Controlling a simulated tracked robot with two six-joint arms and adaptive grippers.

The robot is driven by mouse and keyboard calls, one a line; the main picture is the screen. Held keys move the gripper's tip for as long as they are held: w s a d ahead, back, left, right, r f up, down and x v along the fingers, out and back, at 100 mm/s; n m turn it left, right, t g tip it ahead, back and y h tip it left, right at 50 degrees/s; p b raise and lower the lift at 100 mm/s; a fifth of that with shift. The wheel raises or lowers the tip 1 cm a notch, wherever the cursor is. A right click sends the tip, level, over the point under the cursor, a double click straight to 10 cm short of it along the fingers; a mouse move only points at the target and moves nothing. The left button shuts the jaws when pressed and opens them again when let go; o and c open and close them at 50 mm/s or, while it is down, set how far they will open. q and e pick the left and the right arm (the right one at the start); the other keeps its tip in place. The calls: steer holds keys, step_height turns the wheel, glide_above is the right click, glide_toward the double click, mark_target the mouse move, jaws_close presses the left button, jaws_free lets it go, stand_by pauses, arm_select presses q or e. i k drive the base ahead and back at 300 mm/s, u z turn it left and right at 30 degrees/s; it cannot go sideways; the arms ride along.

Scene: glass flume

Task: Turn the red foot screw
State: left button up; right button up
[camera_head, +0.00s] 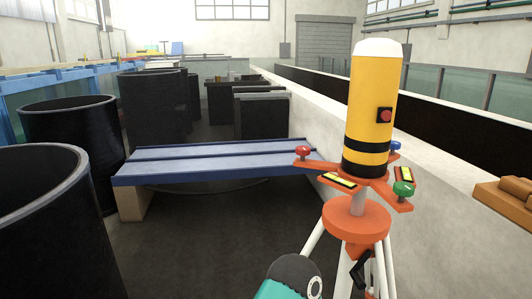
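The red foot screw (303,150) sits at the end of the left arm of an orange three-armed base (372,190). A blue foot screw (395,146) is at the back and a green foot screw (403,188) at the front right. A yellow cylinder (372,105) with black bands and a red button stands upright on the base. The base is on an orange-topped tripod (356,222) with white legs. A teal and dark grey part of my arm shows at the bottom, left of the tripod legs. Neither gripper is in view.
A blue-edged bench (215,165) lies behind and left of the red screw. Large black tubs (45,215) stand along the left. A pale wall (440,225) runs behind the tripod on the right. An orange-brown object (512,196) is at the right edge. Dark floor (200,245) is open left of the tripod.

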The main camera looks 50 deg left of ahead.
mark_target(304, 151)
steer(key=u, duration=0.05)
steer(key=k, duration=1.05)
steer(key=u, duration=0.3)
steer(key=i, duration=0.75)
steer(key=u, duration=0.05)
